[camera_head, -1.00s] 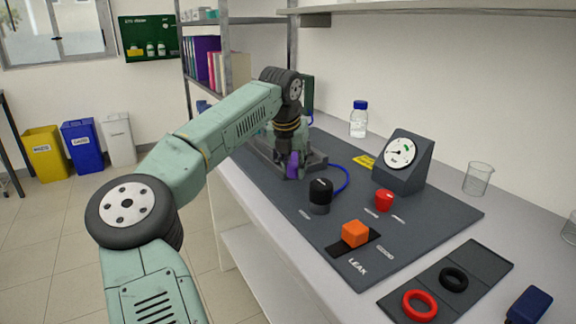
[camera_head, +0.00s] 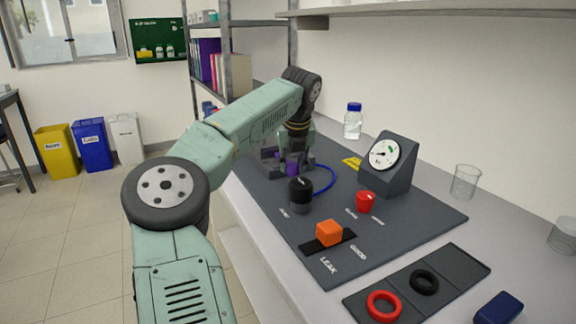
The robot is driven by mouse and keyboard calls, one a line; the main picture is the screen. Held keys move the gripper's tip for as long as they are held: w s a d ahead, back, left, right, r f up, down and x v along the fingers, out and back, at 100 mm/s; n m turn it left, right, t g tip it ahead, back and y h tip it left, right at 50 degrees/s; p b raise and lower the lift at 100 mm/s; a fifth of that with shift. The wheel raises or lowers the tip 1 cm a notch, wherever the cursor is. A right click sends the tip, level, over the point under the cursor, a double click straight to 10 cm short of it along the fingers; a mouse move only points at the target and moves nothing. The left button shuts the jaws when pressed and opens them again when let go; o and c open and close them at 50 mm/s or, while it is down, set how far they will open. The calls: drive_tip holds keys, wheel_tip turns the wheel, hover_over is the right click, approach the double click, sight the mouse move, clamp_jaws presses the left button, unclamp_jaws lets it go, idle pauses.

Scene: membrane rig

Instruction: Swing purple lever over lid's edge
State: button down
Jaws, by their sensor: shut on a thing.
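The purple lever (camera_head: 292,167) shows as a small upright purple piece at the far left of the dark rig board, low under the end of my arm. My gripper (camera_head: 291,156) points down there, its jaws shut on the lever. The fingertips are small and partly covered, so the exact grip is hard to see. The lid and most of the cell it sits on are hidden behind my gripper and arm; I cannot tell how the lever stands to the lid's edge.
A black knob (camera_head: 300,195) stands close in front, with a blue tube (camera_head: 330,183) beside it. A red knob (camera_head: 365,202), a gauge box (camera_head: 388,170) and an orange block (camera_head: 329,232) are further right. A tray (camera_head: 455,262) holds a red and a black ring. A bottle (camera_head: 353,122) stands behind.

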drive_tip(key=shift+w+d+n, duration=0.15)
drive_tip(key=shift+d+n, duration=0.15)
drive_tip(key=shift+n, duration=0.1)
drive_tip(key=c, duration=1.3)
unclamp_jaws()
drive_tip(key=v, duration=1.2)
drive_tip(key=shift+w+d, duration=0.15)
drive_tip(key=shift+d, duration=0.1)
